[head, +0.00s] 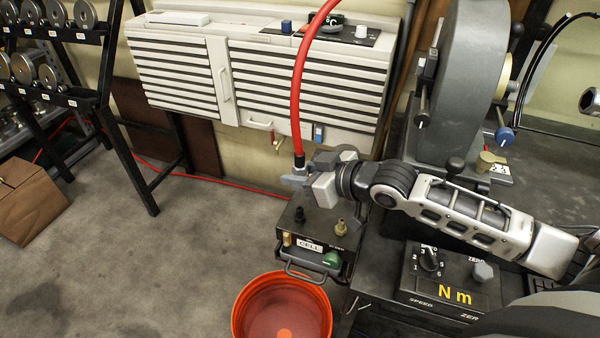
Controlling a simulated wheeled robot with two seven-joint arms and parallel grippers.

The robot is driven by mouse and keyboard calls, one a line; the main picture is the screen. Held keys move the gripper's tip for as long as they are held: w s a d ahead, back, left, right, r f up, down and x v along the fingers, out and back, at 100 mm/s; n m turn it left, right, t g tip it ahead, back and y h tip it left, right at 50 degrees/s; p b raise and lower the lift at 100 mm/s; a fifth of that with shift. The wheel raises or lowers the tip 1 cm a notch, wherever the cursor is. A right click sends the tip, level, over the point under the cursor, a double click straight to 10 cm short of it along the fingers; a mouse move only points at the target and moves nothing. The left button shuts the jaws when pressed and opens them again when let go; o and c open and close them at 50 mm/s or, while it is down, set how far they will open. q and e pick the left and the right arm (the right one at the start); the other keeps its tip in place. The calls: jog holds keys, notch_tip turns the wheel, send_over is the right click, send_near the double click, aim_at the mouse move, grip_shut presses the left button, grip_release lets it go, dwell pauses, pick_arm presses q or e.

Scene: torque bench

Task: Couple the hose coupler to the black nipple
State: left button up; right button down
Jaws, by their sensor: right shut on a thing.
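My right gripper (297,181) reaches in from the right and is shut on the hose coupler (299,161), the dark end piece of the red hose (297,95). The gripper covers the coupler's lower part. The black nipple (299,214) stands upright on the dark top of the small cell box, just below the gripper in the picture. The coupler appears above the nipple and apart from it, though the exact gap and alignment cannot be told. A brass nipple (341,227) stands to its right. My left gripper is not in view.
An orange bucket (240,318) stands on the floor in front of the cell box (286,228). A torque control box (447,281) with knobs sits at the right. A large grey machine (462,80) stands behind my arm. The floor at left is mostly clear.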

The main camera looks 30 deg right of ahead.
aim_at(300, 208)
jog(key=shift+f+b, duration=0.5)
jog(key=shift+f, duration=0.2)
jog(key=shift+f+b, duration=0.5)
jog(key=shift+f, duration=0.3)
jog(key=shift+f+b, duration=0.7)
jog(key=shift+f, duration=0.6)
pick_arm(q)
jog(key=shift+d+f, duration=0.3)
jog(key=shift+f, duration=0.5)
pick_arm(e)
jog(key=shift+f, duration=0.1)
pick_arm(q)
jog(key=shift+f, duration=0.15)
pick_arm(e)
jog(key=shift+f, duration=0.25)
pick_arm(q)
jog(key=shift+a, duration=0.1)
pick_arm(e)
jog(key=shift+f, duration=0.6)
jog(key=shift+f, duration=0.3)
